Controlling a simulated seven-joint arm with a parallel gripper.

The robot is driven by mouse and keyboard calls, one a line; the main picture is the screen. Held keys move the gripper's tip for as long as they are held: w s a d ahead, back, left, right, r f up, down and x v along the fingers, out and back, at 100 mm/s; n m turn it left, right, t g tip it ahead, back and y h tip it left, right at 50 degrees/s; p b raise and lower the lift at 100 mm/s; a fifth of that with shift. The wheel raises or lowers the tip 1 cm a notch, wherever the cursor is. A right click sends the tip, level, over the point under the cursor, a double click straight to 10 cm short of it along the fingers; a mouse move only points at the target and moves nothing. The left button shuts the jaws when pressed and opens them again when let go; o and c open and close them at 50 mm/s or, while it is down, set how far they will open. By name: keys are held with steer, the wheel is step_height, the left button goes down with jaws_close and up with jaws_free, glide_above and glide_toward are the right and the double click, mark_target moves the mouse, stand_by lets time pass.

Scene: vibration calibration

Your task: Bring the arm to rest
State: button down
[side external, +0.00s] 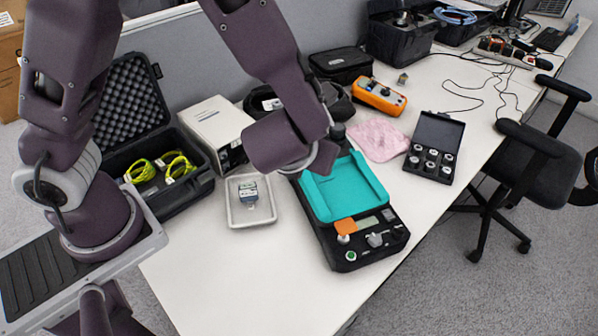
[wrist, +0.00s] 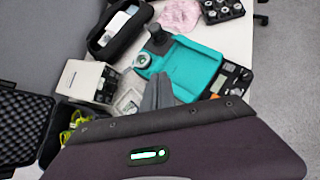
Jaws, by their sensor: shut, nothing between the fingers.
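My gripper (wrist: 158,92) shows in the wrist view as dark grey fingers closed together, with nothing held. In that view the fingertips overlap the near edge of a teal tray (wrist: 196,68); I cannot tell the height between them. In the side view my arm hangs over the table and its wrist end covers the tray's back left part; the fingers are hidden there. The teal tray (side external: 348,190) sits on a black instrument (side external: 368,252) with an orange block (side external: 345,226) at its front. A silver round part (wrist: 143,60) shows at the tray's left edge in the wrist view.
A pale tray (side external: 232,214) with a small device lies left of the instrument. An open black case (side external: 178,205) with yellow cables, a white box (side external: 216,125), an orange meter (side external: 378,96), a pink cloth (side external: 377,139) and a weight case (side external: 437,132) stand around. The front table is clear.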

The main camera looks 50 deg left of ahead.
steer(key=s+a+r+n+g, duration=0.3)
steer(key=s+a+r+n, duration=0.65)
steer(key=n, duration=0.45)
steer(key=s+d+r+n+h, duration=0.2)
steer(key=s+r+n+h, duration=0.2)
steer(key=s+n, duration=0.6)
steer(key=n, duration=0.8)
steer(key=shift+s+d+r+t+h, duration=0.15)
steer(key=shift+s+r+t+h, duration=0.15)
steer(key=shift+s+r+h, duration=0.1)
steer(key=shift+w, duration=0.1)
